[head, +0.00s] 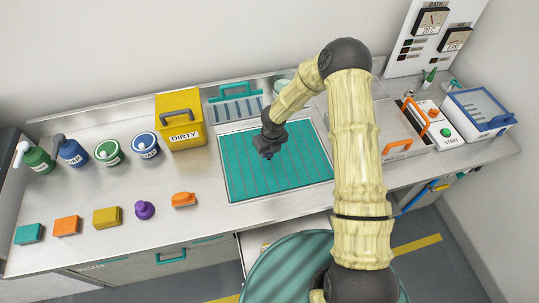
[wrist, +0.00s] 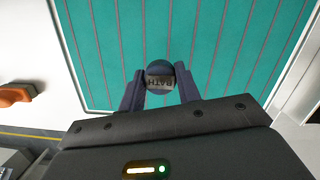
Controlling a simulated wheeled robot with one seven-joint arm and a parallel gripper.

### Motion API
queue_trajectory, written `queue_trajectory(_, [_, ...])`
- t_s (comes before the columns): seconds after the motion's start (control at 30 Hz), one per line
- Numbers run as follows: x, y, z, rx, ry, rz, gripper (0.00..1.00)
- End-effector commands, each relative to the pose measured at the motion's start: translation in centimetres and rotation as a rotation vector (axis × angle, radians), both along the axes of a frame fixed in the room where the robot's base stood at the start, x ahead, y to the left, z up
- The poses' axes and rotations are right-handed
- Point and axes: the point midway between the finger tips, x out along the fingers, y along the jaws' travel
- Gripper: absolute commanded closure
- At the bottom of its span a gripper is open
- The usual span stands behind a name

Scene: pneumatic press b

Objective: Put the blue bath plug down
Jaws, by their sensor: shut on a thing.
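My gripper (head: 268,153) is over the teal ribbed mat (head: 240,178) in the middle of the counter, pointing down. In the wrist view, my gripper (wrist: 160,88) is shut on the blue bath plug (wrist: 160,68), a small round dark-blue piece with a grey label reading BATH. The plug sits between the two fingertips, with the teal mat (wrist: 110,45) behind it. In the head view the plug cannot be made out apart from the dark gripper. I cannot tell whether it touches the mat.
A yellow DIRTY bin (head: 180,118) and a teal-handled rack (head: 235,108) stand behind the mat. Several lidded pots and coloured blocks, including an orange piece (head: 184,199), lie left. The START box (head: 436,122) and blue-framed tray (head: 478,108) are right. A drawer (head: 252,243) is open below.

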Motion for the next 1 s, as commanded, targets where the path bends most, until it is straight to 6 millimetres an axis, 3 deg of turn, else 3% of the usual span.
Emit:
queue_trajectory(0.2, [-0.1, -0.1, -2.9, -0.001, 0.002, -0.001, 0.80])
queue_trajectory(0.63, [0.0, -0.3, -3.5, -0.001, 0.001, -0.004, 0.80])
queue_trajectory(0.67, [0.0, -0.3, -3.5, -0.001, 0.001, -0.005, 0.61])
queue_trajectory(0.73, [0.0, -0.4, -3.4, -0.001, 0.001, -0.006, 0.47])
queue_trajectory(1.0, [0.0, -0.3, -3.4, -0.001, 0.001, -0.005, 0.45])
